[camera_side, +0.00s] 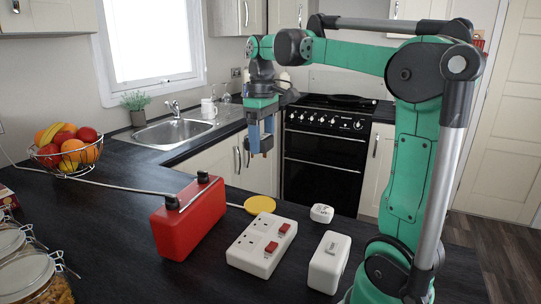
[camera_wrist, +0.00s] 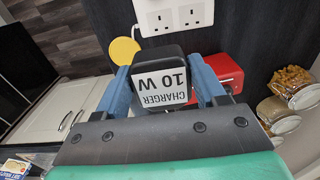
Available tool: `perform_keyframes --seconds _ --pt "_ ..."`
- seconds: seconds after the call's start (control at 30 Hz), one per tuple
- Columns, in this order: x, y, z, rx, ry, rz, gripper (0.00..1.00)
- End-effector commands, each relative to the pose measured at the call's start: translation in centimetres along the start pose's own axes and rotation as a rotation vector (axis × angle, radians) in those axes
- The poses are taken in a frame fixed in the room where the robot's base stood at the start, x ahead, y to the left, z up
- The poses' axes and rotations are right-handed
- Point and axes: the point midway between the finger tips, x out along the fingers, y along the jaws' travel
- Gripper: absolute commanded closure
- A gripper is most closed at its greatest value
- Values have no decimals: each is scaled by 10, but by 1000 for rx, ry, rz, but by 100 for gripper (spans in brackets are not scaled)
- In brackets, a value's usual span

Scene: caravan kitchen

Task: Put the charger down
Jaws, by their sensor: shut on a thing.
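My gripper (camera_side: 262,143) hangs in the air above the dark worktop, left of the oven in the side view. Its blue fingers are shut on the charger. In the wrist view the charger (camera_wrist: 163,80) is a black block with a white label reading "CHARGER 10 W", upside down in the picture, between the two fingers (camera_wrist: 161,88). In the side view the charger is mostly hidden by the fingers. Nothing is seen touching it from below.
A white double socket block (camera_side: 262,245) with red switches, a red box (camera_side: 188,218), a yellow disc (camera_side: 260,204), a small white plug-like piece (camera_side: 322,213) and a white switch block (camera_side: 329,262) stand on the worktop (camera_side: 110,235). Jars (camera_side: 35,280) and a fruit bowl (camera_side: 68,160) are left.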

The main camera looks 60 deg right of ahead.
Motion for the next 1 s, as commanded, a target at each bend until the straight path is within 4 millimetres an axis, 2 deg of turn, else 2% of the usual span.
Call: perform_keyframes --seconds 0.17,0.27,0.4,0.7,0.87,1.0 --pt "-13 5 -4 1 0 0 88" --pt "-18 18 -14 3 0 0 88" --pt "-20 46 -33 4 0 0 88" --pt "-8 96 -57 2 0 0 88" --pt "-2 106 -60 1 1 0 88" --pt "11 108 -61 0 0 0 88"
